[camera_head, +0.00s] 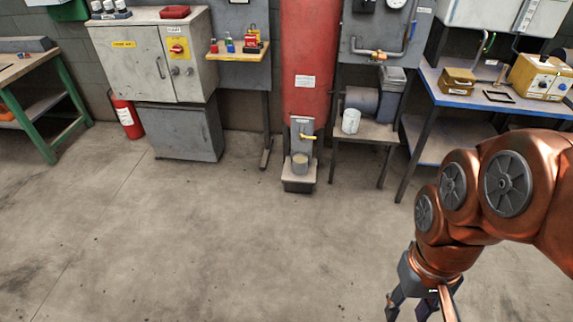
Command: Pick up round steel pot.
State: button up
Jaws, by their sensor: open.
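A small round metal-looking pot (300,162) stands upright on a ledge at the foot of the red tank, below a yellow-handled tap. A second round vessel, a pale grey pot (350,121), stands on a low side table to the right of the tank. I cannot tell for sure which of the two is the steel pot. My gripper (409,308) is at the bottom right, pointing down, open, with its tips partly cut off by the frame edge. It is well apart from both vessels, and nothing shows between its fingers.
The red tank (309,50) stands against the back wall. The low table (372,130) and a blue-edged workbench (470,101) are to its right. Grey cabinets (150,60), a fire extinguisher (127,118) and a green-legged bench (45,65) are to the left. The concrete floor (190,230) is clear.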

aim_at(300, 161)
jog(key=u, duration=0.8)
jog(key=i, duration=0.95)
jog(key=u, duration=0.95)
jog(key=i, duration=1.4)
jog(key=z, duration=0.55)
jog(key=i, duration=0.9)
jog(key=z, duration=1.3)
jog(key=i, duration=0.45)
jog(key=z, duration=0.5)
